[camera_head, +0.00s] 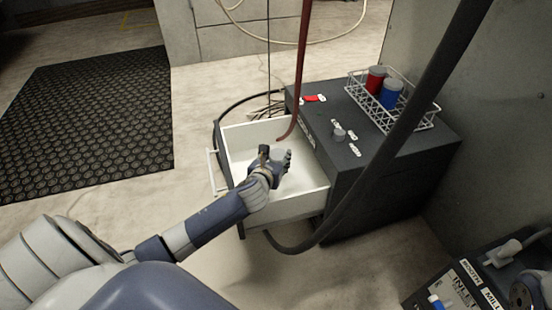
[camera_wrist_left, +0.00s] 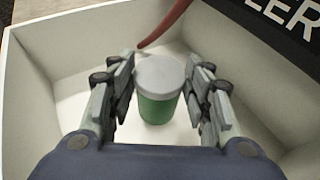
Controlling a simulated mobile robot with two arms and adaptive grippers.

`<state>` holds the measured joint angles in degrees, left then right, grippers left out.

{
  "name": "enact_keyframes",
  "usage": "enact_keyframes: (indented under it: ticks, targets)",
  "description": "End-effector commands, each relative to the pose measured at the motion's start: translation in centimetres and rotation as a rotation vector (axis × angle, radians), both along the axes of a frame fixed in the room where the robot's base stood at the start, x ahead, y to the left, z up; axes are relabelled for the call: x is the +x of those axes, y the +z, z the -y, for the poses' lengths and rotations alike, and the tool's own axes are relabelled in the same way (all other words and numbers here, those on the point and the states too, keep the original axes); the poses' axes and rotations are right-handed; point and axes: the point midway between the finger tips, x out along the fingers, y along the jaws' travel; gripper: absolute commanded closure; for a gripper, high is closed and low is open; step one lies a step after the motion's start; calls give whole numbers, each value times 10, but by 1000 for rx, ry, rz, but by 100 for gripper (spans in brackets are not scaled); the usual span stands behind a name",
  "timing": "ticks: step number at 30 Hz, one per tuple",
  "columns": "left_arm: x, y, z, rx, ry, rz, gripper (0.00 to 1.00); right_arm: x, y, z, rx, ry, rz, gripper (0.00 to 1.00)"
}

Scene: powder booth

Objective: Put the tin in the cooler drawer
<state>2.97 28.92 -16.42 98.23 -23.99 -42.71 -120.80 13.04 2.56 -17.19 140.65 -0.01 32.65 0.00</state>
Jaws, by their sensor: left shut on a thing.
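The tin (camera_wrist_left: 158,92) is green with a pale grey lid and stands between the fingers of my left gripper in the left wrist view. My left gripper (camera_head: 276,158) is shut on the tin, inside the outline of the open drawer. The cooler drawer (camera_head: 300,204) is white, pulled out to the left of the dark cooler (camera_head: 375,190). Its pale floor and walls surround the tin in the left wrist view (camera_wrist_left: 60,50). Whether the tin touches the drawer floor I cannot tell.
A wire basket (camera_head: 432,122) with a red tin (camera_head: 376,79) and a blue tin (camera_head: 391,95) stands on the cooler. A red hose (camera_head: 303,60) hangs over the drawer's far side. A thick dark hose (camera_head: 420,100) crosses in front of the cooler. A black mat (camera_head: 90,120) lies left.

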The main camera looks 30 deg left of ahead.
Motion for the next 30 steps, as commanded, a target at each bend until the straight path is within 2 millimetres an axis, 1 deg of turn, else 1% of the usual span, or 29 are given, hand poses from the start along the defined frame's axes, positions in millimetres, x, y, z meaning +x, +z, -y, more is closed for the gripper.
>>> enact_keyframes:
  ticks: [13, 16, 17, 18, 19, 30]
  targets:
    - [0, -11, 0, 0, 0, 1, 84, 0, 0, 0, 0, 0, 0, 82]
    - [0, -11, 0, 1, 0, 2, 84, 0, 0, 0, 0, 0, 0, 82]
    - [0, -12, 0, 0, 0, 0, 47, 0, 0, 0, 0, 0, 0, 82]
    - [0, -12, 0, 0, 0, 0, 38, 0, 0, 0, 0, 1, 0, 82]
    - [0, -12, 0, 0, 0, 0, 34, 0, 0, 0, 0, 1, 0, 82]
    - [0, -10, 0, -1, 0, 1, 34, 0, 0, 0, 0, 1, 0, 82]
